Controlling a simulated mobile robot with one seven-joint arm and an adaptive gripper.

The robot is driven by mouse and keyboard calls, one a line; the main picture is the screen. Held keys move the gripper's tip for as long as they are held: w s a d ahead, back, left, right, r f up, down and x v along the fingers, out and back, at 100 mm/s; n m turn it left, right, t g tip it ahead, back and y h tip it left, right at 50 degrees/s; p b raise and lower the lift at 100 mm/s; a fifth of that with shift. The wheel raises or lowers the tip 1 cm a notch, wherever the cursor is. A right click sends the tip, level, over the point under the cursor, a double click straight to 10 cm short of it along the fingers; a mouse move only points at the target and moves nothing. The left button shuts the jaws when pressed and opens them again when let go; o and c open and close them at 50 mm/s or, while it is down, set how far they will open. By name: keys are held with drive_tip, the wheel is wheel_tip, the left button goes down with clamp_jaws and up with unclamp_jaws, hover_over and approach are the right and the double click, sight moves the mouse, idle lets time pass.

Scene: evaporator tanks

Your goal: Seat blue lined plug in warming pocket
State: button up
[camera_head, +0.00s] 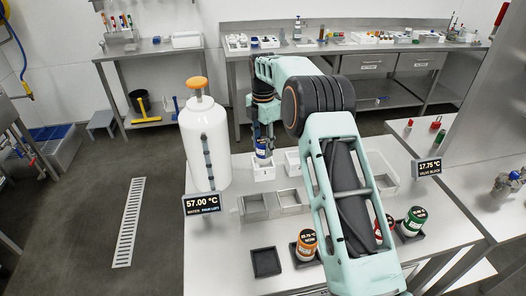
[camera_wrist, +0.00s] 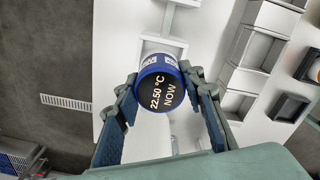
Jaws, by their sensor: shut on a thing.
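The blue plug (camera_head: 262,148) is held upright between the fingers of my gripper (camera_head: 262,136), just above or at a small white block (camera_head: 263,170) on the near table. I cannot tell whether its base touches the block. In the wrist view the plug (camera_wrist: 161,84) has a blue rim and a black top reading 22.50 °C NOW. Both fingers of my gripper (camera_wrist: 162,92) press on its sides. Square grey metal pockets (camera_head: 253,213) stand in front of the white block, seemingly empty; no label clearly marks one as the warming pocket.
A tall white bottle (camera_head: 204,145) with an orange cap stands left of the plug, near a 57.00 °C sign (camera_head: 203,203). An empty black tray (camera_head: 266,262), an orange jar (camera_head: 306,244) and a green-lidded jar (camera_head: 412,222) are nearer. My arm hides part of the table.

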sight(263, 153)
drive_tip(key=shift+f, duration=1.55)
drive_tip(key=shift+f, duration=0.1)
drive_tip(key=shift+f, duration=0.15)
drive_tip(key=o, duration=1.3)
drive_tip(key=shift+o, duration=0.2)
wheel_tip(263, 153, up, 12)
drive_tip(key=shift+r, duration=0.25)
